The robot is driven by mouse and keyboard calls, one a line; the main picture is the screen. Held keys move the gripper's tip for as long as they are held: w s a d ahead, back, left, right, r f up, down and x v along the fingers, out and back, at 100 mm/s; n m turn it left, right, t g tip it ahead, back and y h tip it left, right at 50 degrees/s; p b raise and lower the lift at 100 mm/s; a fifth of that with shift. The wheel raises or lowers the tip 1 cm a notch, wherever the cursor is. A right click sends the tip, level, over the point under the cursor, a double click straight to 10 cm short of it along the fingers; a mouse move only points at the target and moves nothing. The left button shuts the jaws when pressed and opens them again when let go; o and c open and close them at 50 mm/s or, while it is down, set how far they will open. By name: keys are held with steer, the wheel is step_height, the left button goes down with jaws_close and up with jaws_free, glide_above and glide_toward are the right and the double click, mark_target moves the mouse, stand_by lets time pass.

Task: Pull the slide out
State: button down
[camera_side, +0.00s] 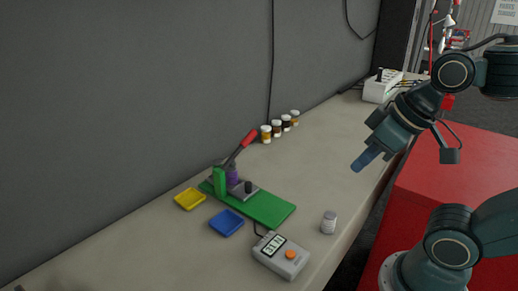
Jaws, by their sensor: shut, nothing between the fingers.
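A small press-like fixture stands on a green base plate (270,208) on the bench. It has a green upright (219,181), a purple part (232,174) and a lever with a red handle (249,138) tilted up to the right. A grey metal piece (240,189) with a dark knob (248,187) lies low at its front; it may be the slide, but I cannot tell for sure. My gripper (361,164) is shut and empty, with its blue fingers pointing down-left. It is in the air to the right of the fixture, well apart from it.
A yellow tray (190,199) and a blue tray (227,223) lie left and in front of the fixture. A grey meter (281,256) and a small bottle (328,222) stand near the front edge. Several capped jars (276,128) line the wall.

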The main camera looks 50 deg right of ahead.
steer(key=c, duration=1.3)
jaws_free()
steer(key=shift+w+r, duration=0.1)
steer(key=shift+w, duration=0.05)
steer(key=m+g, duration=0.3)
steer(key=g, duration=0.3)
glide_above(248, 183)
step_height(248, 183, down, 7)
step_height(248, 183, down, 14)
steer(key=shift+r, duration=0.15)
